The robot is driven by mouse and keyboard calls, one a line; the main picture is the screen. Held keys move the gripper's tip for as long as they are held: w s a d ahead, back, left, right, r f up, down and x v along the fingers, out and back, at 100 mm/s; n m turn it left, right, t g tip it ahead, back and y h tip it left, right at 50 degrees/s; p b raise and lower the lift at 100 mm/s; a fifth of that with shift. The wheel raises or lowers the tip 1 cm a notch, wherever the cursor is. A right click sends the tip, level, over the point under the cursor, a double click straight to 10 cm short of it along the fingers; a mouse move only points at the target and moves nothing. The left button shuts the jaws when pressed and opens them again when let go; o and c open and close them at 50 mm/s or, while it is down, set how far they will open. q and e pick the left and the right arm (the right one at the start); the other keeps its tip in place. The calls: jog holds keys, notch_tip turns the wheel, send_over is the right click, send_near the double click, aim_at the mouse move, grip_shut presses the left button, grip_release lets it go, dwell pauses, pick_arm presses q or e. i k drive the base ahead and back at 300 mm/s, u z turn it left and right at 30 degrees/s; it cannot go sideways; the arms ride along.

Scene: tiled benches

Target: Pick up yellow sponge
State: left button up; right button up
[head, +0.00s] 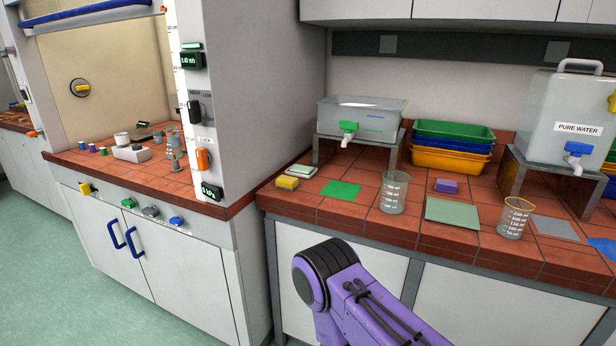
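The yellow sponge (287,183) lies flat on the red tiled bench (330,216), near its left end, just in front of a pale green and white pad (302,171). It is uncovered and nothing touches it from above. A purple link of one of my arms shows at the bottom, in front of the bench and right of the sponge. Neither of my grippers is in view.
A green mat (341,190) and a beaker (394,192) are right of the sponge. A purple sponge (445,186) and second beaker (515,218) stand farther right. A tap tank (360,117) on a stand is behind. The fume hood wall (262,90) rises at left.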

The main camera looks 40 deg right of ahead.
aim_at(290, 184)
jog(key=z, duration=0.7)
jog(key=i, duration=0.7)
jog(key=z, duration=0.85)
